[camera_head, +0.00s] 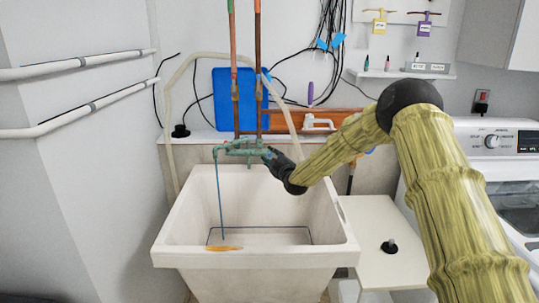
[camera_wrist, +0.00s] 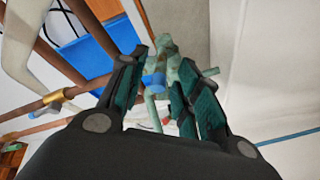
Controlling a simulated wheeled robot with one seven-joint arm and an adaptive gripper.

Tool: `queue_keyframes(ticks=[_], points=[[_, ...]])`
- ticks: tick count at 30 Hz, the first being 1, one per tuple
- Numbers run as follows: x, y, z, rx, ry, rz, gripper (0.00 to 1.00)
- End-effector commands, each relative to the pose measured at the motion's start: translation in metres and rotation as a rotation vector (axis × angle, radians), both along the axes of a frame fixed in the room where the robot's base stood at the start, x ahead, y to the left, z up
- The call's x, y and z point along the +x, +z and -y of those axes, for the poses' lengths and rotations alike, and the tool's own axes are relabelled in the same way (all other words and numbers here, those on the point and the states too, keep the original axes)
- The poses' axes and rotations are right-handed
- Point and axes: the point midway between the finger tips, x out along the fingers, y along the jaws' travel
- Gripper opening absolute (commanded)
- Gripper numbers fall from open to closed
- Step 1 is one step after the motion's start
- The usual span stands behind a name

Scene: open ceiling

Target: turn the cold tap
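The green, weathered tap (camera_head: 240,147) sits on the wall above the back of the pale sink (camera_head: 170,245). A thin blue stream (camera_head: 219,195) runs down from its left side into the sink. My gripper (camera_head: 268,154) is at the tap's right end in the head view, where its dark fingers hide part of it. In the wrist view, my gripper (camera_wrist: 163,65) has its teal-padded fingers apart. Between them show the tap's green body (camera_wrist: 164,48) and a blue knob-like part (camera_wrist: 154,82). I cannot tell whether either finger touches it.
Two copper pipes (camera_head: 234,60) rise from the tap, in front of a blue board (camera_head: 222,100). A pale hose (camera_head: 168,110) arches behind them. A washing machine (camera_head: 465,150) and a white cabinet top (camera_head: 370,235) stand right of the sink. An orange-brown item (camera_head: 222,248) lies on the sink's front rim.

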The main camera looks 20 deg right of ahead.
Motion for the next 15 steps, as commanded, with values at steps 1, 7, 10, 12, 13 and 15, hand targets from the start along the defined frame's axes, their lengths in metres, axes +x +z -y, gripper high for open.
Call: queue_keyframes(ticks=[1,7,10,12,13,15], points=[[0.007,0.000,-0.001,0.000,0.000,0.001,0.33],[0.022,0.000,-0.002,0.000,0.000,0.001,0.33],[0.025,0.000,-0.003,0.000,0.001,0.001,0.33],[0.026,0.000,-0.003,0.000,0.001,0.001,0.33],[0.026,0.000,-0.003,0.000,0.001,0.001,0.33],[0.026,0.000,-0.003,0.000,0.001,0.001,0.33]])
